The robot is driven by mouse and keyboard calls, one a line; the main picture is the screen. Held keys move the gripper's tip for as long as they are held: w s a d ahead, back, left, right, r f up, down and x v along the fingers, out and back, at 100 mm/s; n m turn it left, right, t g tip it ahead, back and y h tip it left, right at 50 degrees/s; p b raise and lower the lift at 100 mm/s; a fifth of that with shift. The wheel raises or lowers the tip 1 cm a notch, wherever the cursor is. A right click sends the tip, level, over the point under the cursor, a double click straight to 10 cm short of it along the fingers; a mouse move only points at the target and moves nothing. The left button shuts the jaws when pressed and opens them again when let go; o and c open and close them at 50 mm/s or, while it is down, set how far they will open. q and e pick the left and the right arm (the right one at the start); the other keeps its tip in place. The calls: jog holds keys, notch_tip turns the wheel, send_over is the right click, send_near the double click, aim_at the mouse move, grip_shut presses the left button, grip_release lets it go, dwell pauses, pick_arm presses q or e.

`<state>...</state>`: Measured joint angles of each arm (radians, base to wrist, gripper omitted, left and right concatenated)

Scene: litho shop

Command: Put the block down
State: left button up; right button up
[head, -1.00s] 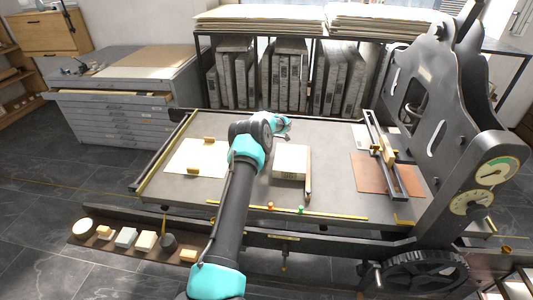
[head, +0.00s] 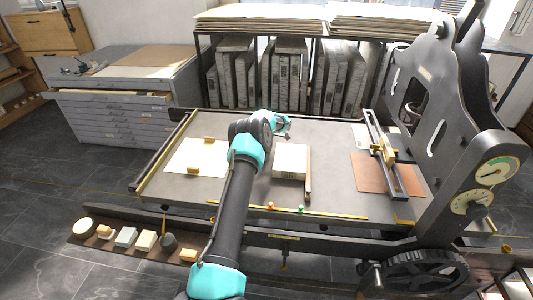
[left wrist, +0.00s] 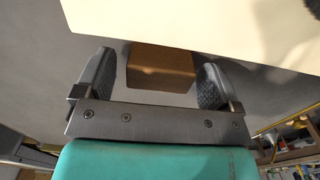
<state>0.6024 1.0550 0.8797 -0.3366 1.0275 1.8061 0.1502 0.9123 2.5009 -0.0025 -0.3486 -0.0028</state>
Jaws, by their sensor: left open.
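My left gripper (head: 285,126) is over the press bed, just behind the pale stone slab (head: 291,160). In the left wrist view the gripper (left wrist: 158,80) is open, with a dark finger on each side. A brown wooden block (left wrist: 160,68) lies between the fingers, with a visible gap on each side. A large cream surface (left wrist: 200,22) lies just beyond it and hides or meets its far edge; I cannot tell whether they touch. In the head view I cannot make out this block, as my gripper and arm cover that area. No right gripper shows.
A white sheet (head: 188,160) with two small wooden blocks lies left of my arm. A wooden bar (head: 308,172) stands along the slab's right side. A reddish plate (head: 368,177) lies under a rail at right. The grey bed (head: 330,140) has bare room between.

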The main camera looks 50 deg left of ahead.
pick_arm(q)
notch_tip(320, 180, up, 12)
jog(key=shift+f, duration=0.2)
dwell(0.8)
